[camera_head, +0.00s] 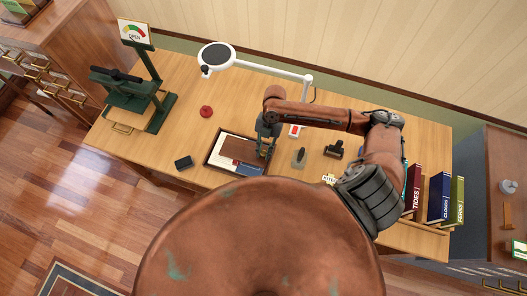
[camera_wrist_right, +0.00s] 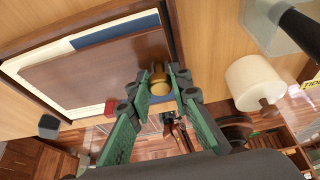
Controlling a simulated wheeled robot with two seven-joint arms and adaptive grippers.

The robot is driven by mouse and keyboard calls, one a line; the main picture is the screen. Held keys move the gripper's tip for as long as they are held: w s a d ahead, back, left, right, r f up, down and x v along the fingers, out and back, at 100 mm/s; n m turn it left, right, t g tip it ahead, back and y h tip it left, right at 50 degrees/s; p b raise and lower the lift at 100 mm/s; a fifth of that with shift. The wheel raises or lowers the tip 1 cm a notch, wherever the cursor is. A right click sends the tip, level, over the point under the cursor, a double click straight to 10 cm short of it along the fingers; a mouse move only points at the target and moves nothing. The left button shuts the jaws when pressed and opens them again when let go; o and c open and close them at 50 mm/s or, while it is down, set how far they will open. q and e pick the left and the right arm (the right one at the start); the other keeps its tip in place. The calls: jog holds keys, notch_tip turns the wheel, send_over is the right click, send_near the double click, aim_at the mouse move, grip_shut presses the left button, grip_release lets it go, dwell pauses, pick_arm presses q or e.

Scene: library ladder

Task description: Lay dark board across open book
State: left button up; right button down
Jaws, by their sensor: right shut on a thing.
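The dark board (camera_head: 241,148), a flat reddish-brown panel, lies over the open book (camera_head: 217,155) inside a dark-rimmed tray (camera_head: 208,152). In the right wrist view the board (camera_wrist_right: 100,72) covers most of the book, with white page (camera_wrist_right: 50,57) and a blue part (camera_wrist_right: 115,31) showing along its edges. My right gripper (camera_head: 266,146) is at the board's right end. In the wrist view its fingers (camera_wrist_right: 168,90) are shut on a brass knob (camera_wrist_right: 180,77) at the board's edge. Whether the board rests fully on the book cannot be told. My left gripper is out of view.
A white magnifier lamp (camera_head: 216,57) arches behind the tray. A red round object (camera_head: 206,111), a dark block (camera_head: 183,162) and dark stamps (camera_head: 299,157) stand nearby.

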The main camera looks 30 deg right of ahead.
jog(key=c, duration=1.7)
grip_release()
jog(key=shift+o, duration=0.5)
jog(key=o, duration=0.3)
jog(key=shift+o, duration=0.2)
jog(key=shift+r+p, duration=3.55)
jog(key=shift+p, duration=0.1)
jog(key=shift+f, duration=0.1)
